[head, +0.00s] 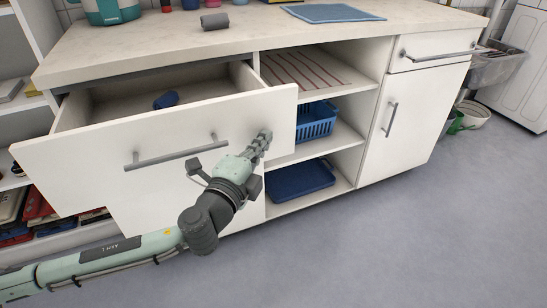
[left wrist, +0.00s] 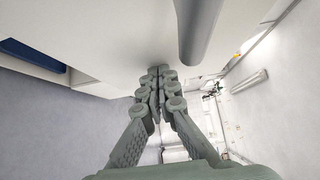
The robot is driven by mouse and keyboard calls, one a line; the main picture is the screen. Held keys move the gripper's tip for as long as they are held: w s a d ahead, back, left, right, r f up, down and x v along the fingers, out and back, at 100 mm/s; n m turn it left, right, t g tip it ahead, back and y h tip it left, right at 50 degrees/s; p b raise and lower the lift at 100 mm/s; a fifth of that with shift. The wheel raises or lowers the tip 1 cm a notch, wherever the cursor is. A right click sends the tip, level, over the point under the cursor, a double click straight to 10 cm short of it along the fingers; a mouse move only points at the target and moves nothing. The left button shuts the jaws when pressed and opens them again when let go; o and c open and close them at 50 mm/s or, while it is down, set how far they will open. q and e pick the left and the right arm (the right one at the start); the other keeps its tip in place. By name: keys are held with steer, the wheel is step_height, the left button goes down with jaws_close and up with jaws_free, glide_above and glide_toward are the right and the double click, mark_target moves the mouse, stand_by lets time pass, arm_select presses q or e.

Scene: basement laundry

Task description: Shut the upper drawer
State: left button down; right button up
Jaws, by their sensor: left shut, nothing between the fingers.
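The upper drawer (head: 90,147) at the left of the white cabinet stands pulled out, with a dark blue item (head: 166,99) inside. Its grey bar handle (head: 176,154) runs across the front panel. My left gripper (head: 265,136) is shut and empty at the right part of the drawer front, to the right of the handle. In the left wrist view the shut fingertips (left wrist: 158,72) are close to the white panel, beside the grey handle bar (left wrist: 197,30). I cannot tell whether they touch the panel. My right gripper is in neither view.
Open shelves right of the drawer hold a blue basket (head: 316,122) and a dark blue tray (head: 300,180). A cabinet door (head: 395,115) and a small closed drawer (head: 435,48) are further right. The grey floor (head: 400,240) in front is clear.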

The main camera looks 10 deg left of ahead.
arm_select(q)
steer(key=w+a, duration=0.3)
steer(key=w, duration=0.3)
steer(key=w+a, duration=0.4)
steer(key=w, duration=0.2)
steer(key=w+a+b, duration=0.1)
steer(key=w+a, duration=0.3)
steer(key=w, duration=0.2)
steer(key=shift+w+a, duration=0.15)
steer(key=shift+w, duration=0.05)
steer(key=shift+w+a+r, duration=0.15)
steer(key=shift+w+a, duration=0.05)
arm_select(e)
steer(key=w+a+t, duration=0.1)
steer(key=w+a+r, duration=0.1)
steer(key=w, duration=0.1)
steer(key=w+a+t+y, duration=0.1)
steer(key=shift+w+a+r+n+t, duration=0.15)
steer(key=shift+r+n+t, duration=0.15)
